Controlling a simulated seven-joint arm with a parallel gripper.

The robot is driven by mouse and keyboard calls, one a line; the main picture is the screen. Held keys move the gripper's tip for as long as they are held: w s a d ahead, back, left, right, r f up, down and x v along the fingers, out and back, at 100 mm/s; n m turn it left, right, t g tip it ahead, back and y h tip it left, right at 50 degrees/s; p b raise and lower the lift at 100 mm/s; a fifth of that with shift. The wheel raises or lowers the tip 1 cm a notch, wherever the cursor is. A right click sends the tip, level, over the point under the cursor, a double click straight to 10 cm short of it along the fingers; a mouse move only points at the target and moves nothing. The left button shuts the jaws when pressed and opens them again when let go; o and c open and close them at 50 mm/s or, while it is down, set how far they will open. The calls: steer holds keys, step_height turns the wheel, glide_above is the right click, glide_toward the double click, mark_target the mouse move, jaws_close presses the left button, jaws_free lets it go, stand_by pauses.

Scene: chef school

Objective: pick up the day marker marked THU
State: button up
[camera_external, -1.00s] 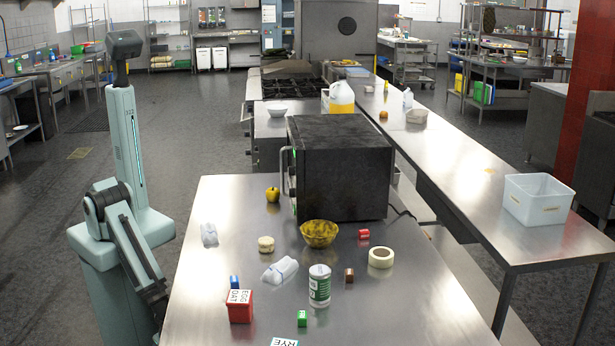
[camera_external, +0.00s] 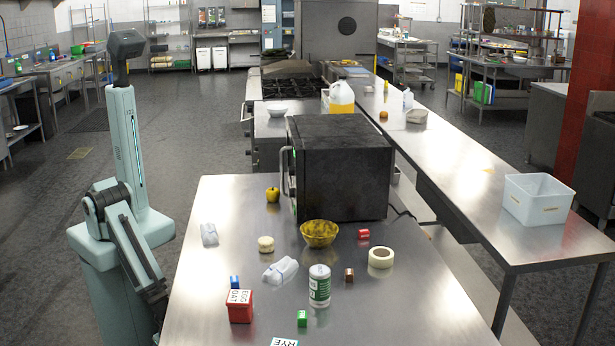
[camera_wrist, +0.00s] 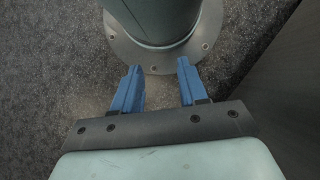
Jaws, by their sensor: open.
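Around the blocks are a red box (camera_external: 240,308), a green-white can (camera_external: 319,287), a yellow bowl (camera_external: 319,233), a tape roll (camera_external: 380,257), a wrapped white bundle (camera_external: 280,270) and a yellow apple (camera_external: 272,195). A dark oven (camera_external: 342,170) stands behind. The table's front right is clear.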

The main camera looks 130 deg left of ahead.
steer(key=shift+o, duration=0.4)
steer(key=o, duration=0.4)
